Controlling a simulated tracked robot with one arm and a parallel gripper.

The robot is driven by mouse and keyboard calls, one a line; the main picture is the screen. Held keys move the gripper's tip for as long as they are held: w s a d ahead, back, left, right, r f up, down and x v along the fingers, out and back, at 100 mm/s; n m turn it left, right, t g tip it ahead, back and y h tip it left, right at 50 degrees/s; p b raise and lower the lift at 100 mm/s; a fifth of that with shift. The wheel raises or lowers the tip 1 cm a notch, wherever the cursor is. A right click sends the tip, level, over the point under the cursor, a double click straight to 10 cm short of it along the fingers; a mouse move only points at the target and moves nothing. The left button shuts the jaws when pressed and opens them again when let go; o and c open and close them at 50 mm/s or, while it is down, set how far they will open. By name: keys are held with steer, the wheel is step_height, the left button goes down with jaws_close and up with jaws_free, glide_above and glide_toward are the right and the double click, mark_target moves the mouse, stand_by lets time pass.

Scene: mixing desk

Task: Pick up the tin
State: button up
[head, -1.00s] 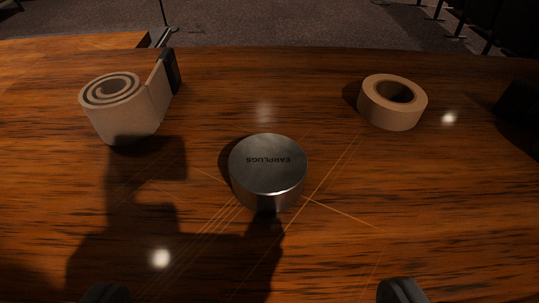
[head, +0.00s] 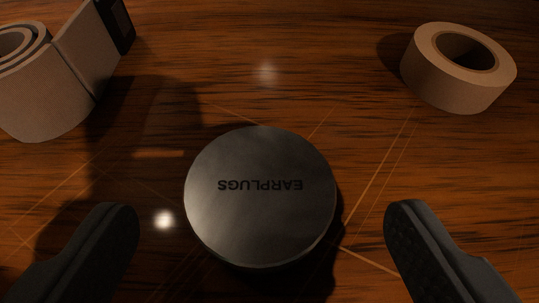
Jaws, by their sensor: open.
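The tin (head: 260,215) is a round, flat, grey metal tin with "EARPLUGS" on its lid, upside down in the head view. It lies flat on the wooden desk, just below the middle of the picture. My gripper (head: 260,230) is open, with one dark finger to the left of the tin and one to the right. There is a gap between each finger and the tin, so neither appears to touch it.
A rolled beige strap (head: 50,85) with a dark end stands at the upper left. A roll of tan tape (head: 445,80) lies at the upper right. The wooden desk (head: 290,45) is bare between them, marked with fine scratches.

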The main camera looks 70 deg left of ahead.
mark_target(264, 205)
steer(key=shift+x, duration=1.5)
steer(key=shift+c, duration=0.3)
steer(key=c, duration=1)
